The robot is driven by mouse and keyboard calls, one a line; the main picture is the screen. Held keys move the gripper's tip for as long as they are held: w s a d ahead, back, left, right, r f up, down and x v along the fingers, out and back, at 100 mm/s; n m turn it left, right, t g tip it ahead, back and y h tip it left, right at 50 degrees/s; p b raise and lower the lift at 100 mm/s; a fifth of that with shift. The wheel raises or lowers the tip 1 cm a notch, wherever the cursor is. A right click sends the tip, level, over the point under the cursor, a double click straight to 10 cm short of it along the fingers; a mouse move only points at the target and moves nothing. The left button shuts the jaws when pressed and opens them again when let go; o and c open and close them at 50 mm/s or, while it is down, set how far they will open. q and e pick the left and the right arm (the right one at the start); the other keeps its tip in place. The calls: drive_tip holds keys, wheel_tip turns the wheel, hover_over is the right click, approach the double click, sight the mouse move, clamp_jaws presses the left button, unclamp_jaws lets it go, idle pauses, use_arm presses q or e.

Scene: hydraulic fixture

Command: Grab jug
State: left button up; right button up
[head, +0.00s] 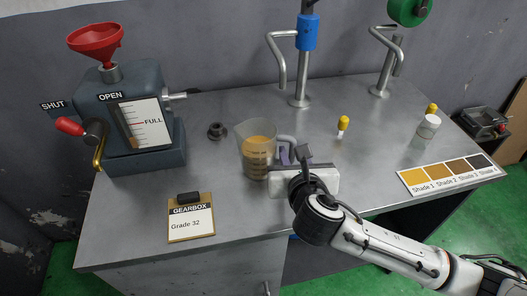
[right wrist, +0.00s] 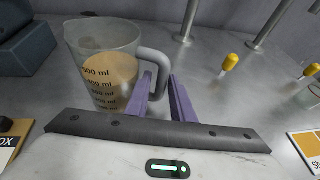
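The jug (head: 256,152) is a clear measuring jug with amber liquid, upright on the steel bench, with its handle to the right. In the right wrist view the jug (right wrist: 103,65) shows ml marks, and its grey handle (right wrist: 157,62) lies at the tips of my right gripper (right wrist: 163,88). The two purple fingers are apart, one on each side of the handle, with a gap showing; I see no clear grip. In the head view the right gripper (head: 290,156) is just right of the jug, its fingers partly hidden by the wrist. My left gripper is not in view.
A grey gearbox unit (head: 143,140) with red funnel (head: 96,42) stands left. A Grade 32 clipboard (head: 190,218) lies in front. Behind are a blue-banded tap (head: 306,34) and a green-topped one (head: 404,10).

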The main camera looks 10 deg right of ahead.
drive_tip(key=x, duration=0.5)
drive_tip(key=shift+s+d+f, duration=0.15)
drive_tip(key=shift+f, duration=0.1)
clamp_jaws()
drive_tip(key=shift+r, duration=0.15)
